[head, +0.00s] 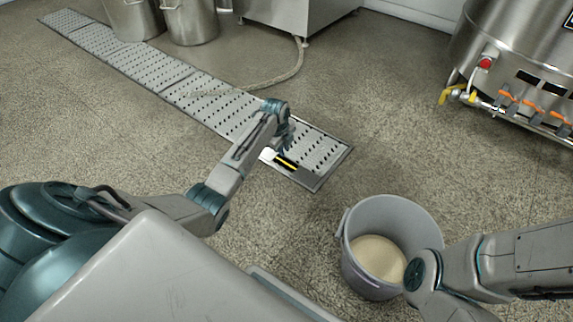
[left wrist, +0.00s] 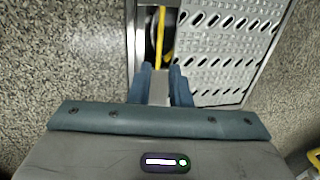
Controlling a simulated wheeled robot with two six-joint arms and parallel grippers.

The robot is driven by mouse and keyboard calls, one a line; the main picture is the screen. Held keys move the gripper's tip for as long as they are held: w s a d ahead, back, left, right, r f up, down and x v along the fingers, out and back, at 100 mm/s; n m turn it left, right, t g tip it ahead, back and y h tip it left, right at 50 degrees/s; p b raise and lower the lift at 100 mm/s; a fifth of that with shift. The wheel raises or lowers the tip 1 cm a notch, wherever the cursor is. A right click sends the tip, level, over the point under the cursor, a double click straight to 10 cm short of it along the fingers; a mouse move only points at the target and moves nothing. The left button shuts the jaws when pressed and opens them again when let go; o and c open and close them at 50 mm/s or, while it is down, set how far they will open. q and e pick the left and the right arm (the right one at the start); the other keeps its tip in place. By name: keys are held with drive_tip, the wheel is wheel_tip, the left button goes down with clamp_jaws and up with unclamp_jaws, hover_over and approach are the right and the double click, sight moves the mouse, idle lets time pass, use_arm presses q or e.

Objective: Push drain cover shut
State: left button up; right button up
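The drain cover (head: 318,150) is a grey slotted metal plate at the near end of a long floor channel. It also fills the upper right of the left wrist view (left wrist: 225,50). A dark gap with a yellow strip (head: 287,162) shows along one edge of the cover; the gap and strip (left wrist: 160,35) also show in the left wrist view. My left gripper (head: 284,150) is low over this gap, its two fingers (left wrist: 161,68) slightly apart beside the cover's edge. I cannot tell whether they touch it. My right gripper is not visible; only my right arm shows.
A grey bucket (head: 350,255) with pale contents stands on the floor near my right arm. Steel pots (head: 190,20) stand by the channel's far part. A hose (head: 275,82) crosses the floor. A steel tank (head: 520,60) stands at the right. Floor between bucket and tank is clear.

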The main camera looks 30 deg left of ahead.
sight(287, 164)
use_arm(q)
drive_tip(key=f+b, duration=0.1)
drive_tip(key=f, duration=0.1)
drive_tip(key=w+f+b, duration=0.1)
drive_tip(key=f+b, duration=0.1)
drive_tip(key=f, duration=0.1)
drive_tip(key=f+b, duration=0.2)
drive_tip(key=f, duration=0.1)
drive_tip(key=shift+w+f, duration=0.15)
drive_tip(key=shift+w, duration=0.1)
clamp_jaws()
